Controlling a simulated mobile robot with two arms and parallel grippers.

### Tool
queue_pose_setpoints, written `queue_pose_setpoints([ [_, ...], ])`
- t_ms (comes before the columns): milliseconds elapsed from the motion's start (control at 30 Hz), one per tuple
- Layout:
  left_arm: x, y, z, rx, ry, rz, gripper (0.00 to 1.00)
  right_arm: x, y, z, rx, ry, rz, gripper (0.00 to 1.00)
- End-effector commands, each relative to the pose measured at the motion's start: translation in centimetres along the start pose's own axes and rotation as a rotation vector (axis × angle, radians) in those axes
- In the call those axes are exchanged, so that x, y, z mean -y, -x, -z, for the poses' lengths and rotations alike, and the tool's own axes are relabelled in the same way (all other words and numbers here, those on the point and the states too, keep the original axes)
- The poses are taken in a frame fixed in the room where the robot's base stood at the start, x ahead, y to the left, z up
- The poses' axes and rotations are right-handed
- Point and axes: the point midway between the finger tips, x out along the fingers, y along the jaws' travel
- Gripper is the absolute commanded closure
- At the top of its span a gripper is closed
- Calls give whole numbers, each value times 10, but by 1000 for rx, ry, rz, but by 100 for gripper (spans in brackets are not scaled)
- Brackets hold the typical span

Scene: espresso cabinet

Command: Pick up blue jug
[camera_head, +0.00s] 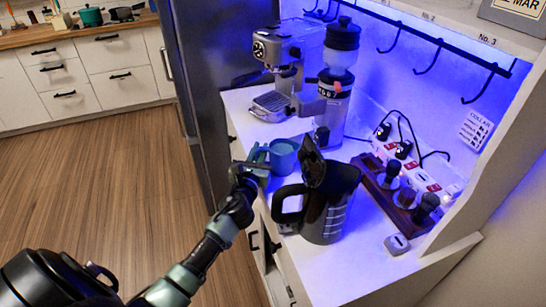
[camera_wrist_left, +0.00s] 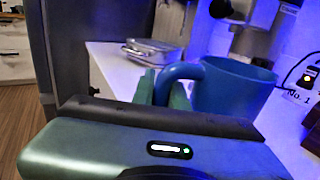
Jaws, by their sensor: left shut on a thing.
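The blue jug (camera_head: 284,158) stands upright on the white counter, in front of the grinder. It also shows in the left wrist view (camera_wrist_left: 236,98), with its handle at the left. My left gripper (camera_head: 260,160) reaches the handle side of the jug. In the left wrist view its green fingers (camera_wrist_left: 163,90) are on either side of the handle and shut on it. Part of the handle is hidden by the fingers and the gripper body. Any gap between the jug's base and the counter cannot be made out. My right gripper is not in view.
A dark kettle (camera_head: 328,208) stands close to the jug at the right. Behind are an espresso machine (camera_head: 288,62) and a grinder (camera_head: 338,80). A wooden tray (camera_head: 375,190) and a power strip (camera_head: 412,178) lie at the right. Black hooks (camera_head: 430,57) hang above.

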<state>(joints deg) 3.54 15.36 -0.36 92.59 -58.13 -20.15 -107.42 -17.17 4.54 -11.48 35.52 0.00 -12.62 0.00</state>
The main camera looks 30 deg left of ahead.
Motion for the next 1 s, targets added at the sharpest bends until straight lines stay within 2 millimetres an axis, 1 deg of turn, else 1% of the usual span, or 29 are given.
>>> queue_pose_setpoints([
  [267,0,0,-4,2,0,1,100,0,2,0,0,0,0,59],
  [467,0,0,-14,4,-1,0,100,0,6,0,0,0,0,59],
  [767,0,-1,-41,5,-2,0,100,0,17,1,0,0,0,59],
  [1000,0,0,-68,5,-1,1,100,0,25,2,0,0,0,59],
])
